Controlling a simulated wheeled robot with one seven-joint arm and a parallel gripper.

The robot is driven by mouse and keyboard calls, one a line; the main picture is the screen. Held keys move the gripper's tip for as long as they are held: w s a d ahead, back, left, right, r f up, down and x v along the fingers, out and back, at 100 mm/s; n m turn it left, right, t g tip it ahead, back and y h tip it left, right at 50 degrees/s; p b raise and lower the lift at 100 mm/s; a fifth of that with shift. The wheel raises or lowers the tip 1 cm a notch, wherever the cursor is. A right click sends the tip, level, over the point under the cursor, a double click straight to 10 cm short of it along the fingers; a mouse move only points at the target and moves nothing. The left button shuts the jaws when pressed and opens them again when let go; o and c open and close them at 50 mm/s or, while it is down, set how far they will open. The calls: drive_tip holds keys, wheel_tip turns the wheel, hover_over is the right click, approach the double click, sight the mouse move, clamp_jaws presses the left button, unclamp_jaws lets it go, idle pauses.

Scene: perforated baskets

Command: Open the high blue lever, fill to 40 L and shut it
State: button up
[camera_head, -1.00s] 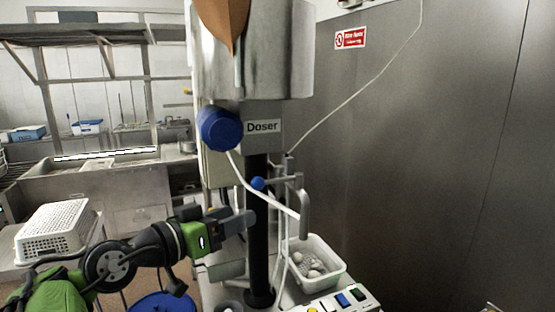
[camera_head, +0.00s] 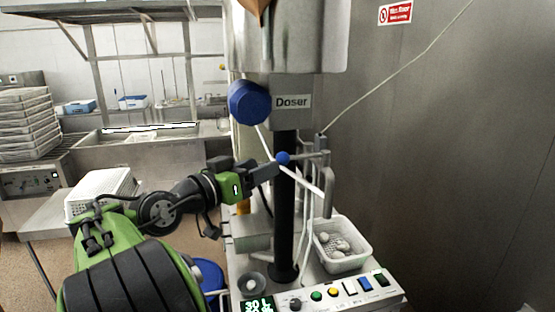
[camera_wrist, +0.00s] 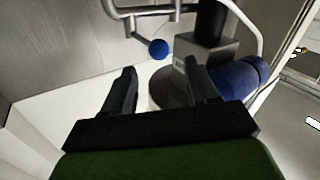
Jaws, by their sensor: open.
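The blue ball-ended lever (camera_head: 283,158) sits on the steel pipework of the doser, in front of its black column. It also shows in the wrist view (camera_wrist: 158,49), beyond the fingertips. My gripper (camera_head: 268,173) is just left of and slightly below the blue ball in the head view. In the wrist view my gripper (camera_wrist: 160,78) has its two fingers spread, empty, with the ball ahead of the gap and apart from them. The display (camera_head: 257,304) at the bottom edge reads 30 L on its upper line; its lower line is cut off.
A large blue cylinder (camera_head: 249,102) sticks out beside the Doser label (camera_head: 291,102). A white basket (camera_head: 341,262) with pale round items stands below the outlet pipe. The button panel (camera_head: 340,297) is in front. A steel wall (camera_head: 450,170) closes the right side.

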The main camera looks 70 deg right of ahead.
sight(278, 159)
drive_tip(key=p+x, duration=0.1)
drive_tip(key=x, duration=0.5)
drive_tip(key=shift+s+r, duration=0.1)
drive_tip(key=shift+r, duration=0.05)
drive_tip(key=shift+d+p, duration=0.25)
drive_tip(key=shift+p, duration=0.05)
drive_tip(key=shift+a, duration=0.1)
drive_tip(key=shift+c, duration=0.3)
clamp_jaws()
